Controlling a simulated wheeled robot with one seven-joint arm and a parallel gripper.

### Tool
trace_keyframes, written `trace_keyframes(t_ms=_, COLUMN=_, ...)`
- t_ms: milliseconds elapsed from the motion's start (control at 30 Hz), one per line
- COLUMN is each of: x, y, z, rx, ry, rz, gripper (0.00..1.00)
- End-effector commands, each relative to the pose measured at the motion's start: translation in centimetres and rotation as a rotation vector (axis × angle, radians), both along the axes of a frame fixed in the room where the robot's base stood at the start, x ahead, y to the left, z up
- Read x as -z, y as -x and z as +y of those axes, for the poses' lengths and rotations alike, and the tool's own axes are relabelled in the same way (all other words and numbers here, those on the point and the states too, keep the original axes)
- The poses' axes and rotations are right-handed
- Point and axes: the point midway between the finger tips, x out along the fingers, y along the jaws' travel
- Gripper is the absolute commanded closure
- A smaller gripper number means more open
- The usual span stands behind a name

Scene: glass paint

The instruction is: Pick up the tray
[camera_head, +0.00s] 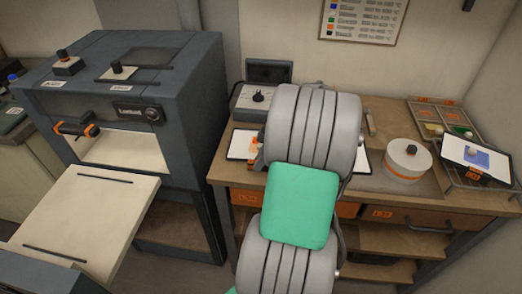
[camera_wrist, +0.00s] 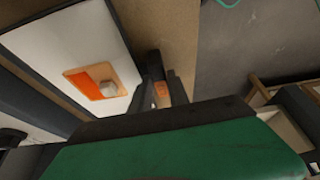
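A flat white board or tray with a dark edge (camera_head: 240,144) lies on the workbench, mostly hidden behind my arm. In the wrist view a white surface with a dark rim (camera_wrist: 50,47) fills the upper left, with an orange tile (camera_wrist: 92,84) carrying a small pale block on it. I cannot tell for sure which is the task's tray. My gripper's dark fingers (camera_wrist: 162,88) show just right of that rim, pointing towards the bench; contact is unclear.
A grey kiln (camera_head: 130,95) stands left, with a cream panel with dark bars (camera_head: 85,220) extending in front. On the bench are a control box (camera_head: 252,100), a round white pot (camera_head: 405,165) and a rack (camera_head: 455,175) holding a tablet-like board. Drawers (camera_head: 415,218) sit below.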

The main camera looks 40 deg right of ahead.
Motion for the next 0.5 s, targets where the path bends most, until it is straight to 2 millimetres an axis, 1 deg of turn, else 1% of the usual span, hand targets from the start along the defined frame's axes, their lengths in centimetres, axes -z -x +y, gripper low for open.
trace_keyframes(t_ms=33, x=-0.01, y=0.0, z=0.0, rx=0.0, ry=0.0, rz=0.0, gripper=0.84)
trace_keyframes(t_ms=233, x=-0.04, y=-0.01, z=0.0, rx=0.0, ry=0.0, rz=0.0, gripper=1.0)
trace_keyframes(t_ms=500, x=-0.07, y=-0.01, z=0.0, rx=0.0, ry=0.0, rz=0.0, gripper=1.0)
